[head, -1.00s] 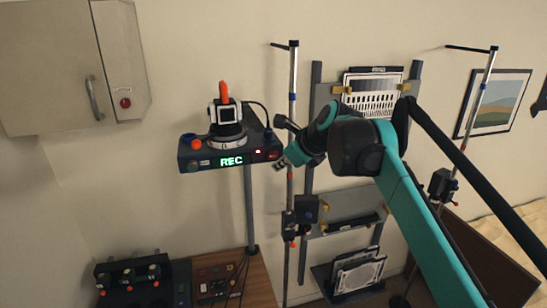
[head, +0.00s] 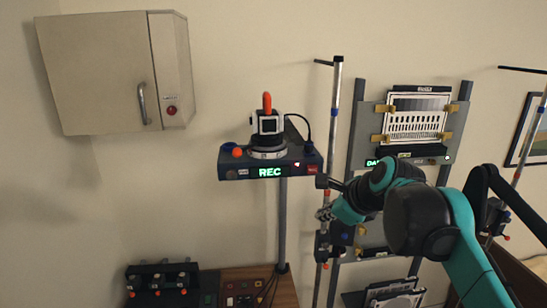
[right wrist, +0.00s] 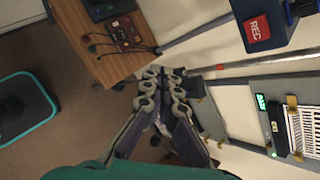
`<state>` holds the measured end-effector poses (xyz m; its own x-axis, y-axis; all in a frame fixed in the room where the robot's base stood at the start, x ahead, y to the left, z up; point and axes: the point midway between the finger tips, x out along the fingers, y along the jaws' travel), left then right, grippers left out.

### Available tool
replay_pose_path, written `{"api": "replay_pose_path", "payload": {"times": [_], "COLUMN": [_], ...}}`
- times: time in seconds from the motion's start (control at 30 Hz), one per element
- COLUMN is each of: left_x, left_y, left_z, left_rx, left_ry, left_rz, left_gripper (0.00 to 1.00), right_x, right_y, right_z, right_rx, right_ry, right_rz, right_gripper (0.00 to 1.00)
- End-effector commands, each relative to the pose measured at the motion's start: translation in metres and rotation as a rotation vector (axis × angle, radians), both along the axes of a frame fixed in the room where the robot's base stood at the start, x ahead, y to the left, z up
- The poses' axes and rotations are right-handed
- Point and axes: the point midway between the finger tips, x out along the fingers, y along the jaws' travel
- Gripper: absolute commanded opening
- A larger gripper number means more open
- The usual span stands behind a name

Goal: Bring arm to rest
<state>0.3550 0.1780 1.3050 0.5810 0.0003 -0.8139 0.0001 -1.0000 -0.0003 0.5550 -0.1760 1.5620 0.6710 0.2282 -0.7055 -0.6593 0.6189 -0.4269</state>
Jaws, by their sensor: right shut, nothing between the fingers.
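My right arm comes in from the lower right of the head view. Its gripper (head: 326,213) is in front of the pole right of the recorder, lower than the REC display. In the right wrist view the gripper (right wrist: 163,72) shows with its fingers together and nothing between them. Beyond the fingers are the wooden desk edge and the wall. My left gripper does not show in either view.
A recorder box (head: 232,164) with a lit REC display carries a camera-like device (head: 268,125). A pole (head: 335,110) and a rack (head: 365,130) with framed panels stand right of it. A wall cabinet (head: 95,75) hangs upper left. A wooden desk (head: 285,293) is below.

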Motion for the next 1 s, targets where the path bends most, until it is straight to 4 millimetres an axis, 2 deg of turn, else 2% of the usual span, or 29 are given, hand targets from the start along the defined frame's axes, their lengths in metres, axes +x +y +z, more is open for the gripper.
{"api": "replay_pose_path", "payload": {"times": [0.03, 0.1, 0.27, 0.3, 0.37, 0.4, 0.5, 0.6, 0.7, 0.8, 0.9, 1.0], "left_x": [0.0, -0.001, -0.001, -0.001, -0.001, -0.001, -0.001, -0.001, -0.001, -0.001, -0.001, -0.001], "left_y": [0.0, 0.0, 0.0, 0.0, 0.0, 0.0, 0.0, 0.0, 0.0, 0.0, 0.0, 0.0], "left_z": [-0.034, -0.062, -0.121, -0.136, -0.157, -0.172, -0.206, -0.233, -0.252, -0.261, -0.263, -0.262], "left_rx": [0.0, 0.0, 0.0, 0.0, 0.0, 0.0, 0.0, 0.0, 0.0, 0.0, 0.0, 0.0], "left_ry": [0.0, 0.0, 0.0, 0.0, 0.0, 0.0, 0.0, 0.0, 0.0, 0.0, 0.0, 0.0], "left_rz": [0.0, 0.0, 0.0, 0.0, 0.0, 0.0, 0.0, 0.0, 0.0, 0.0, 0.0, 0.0], "left_gripper": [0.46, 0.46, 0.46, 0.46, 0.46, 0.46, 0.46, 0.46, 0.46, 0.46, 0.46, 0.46], "right_x": [-0.014, -0.033, -0.078, -0.089, -0.106, -0.117, -0.145, -0.169, -0.186, -0.196, -0.201, -0.201], "right_y": [0.003, 0.006, 0.009, 0.009, 0.009, 0.008, 0.006, 0.003, 0.0, -0.002, -0.003, -0.003], "right_z": [-0.049, -0.1, -0.215, -0.243, -0.287, -0.316, -0.387, -0.446, -0.488, -0.512, -0.52, -0.52], "right_rx": [-0.093, -0.252, -0.611, -0.699, -0.828, -0.914, -1.116, -1.285, -1.408, -1.482, -1.518, -1.525], "right_ry": [-0.016, -0.042, -0.096, -0.107, -0.123, -0.133, -0.154, -0.169, -0.177, -0.182, -0.183, -0.184], "right_rz": [0.086, 0.232, 0.582, 0.673, 0.81, 0.903, 1.133, 1.337, 1.497, 1.597, 1.646, 1.655], "right_gripper": [0.0, 0.0, 0.0, 0.0, 0.0, 0.0, 0.0, 0.0, 0.0, 0.0, 0.0, 0.0]}}
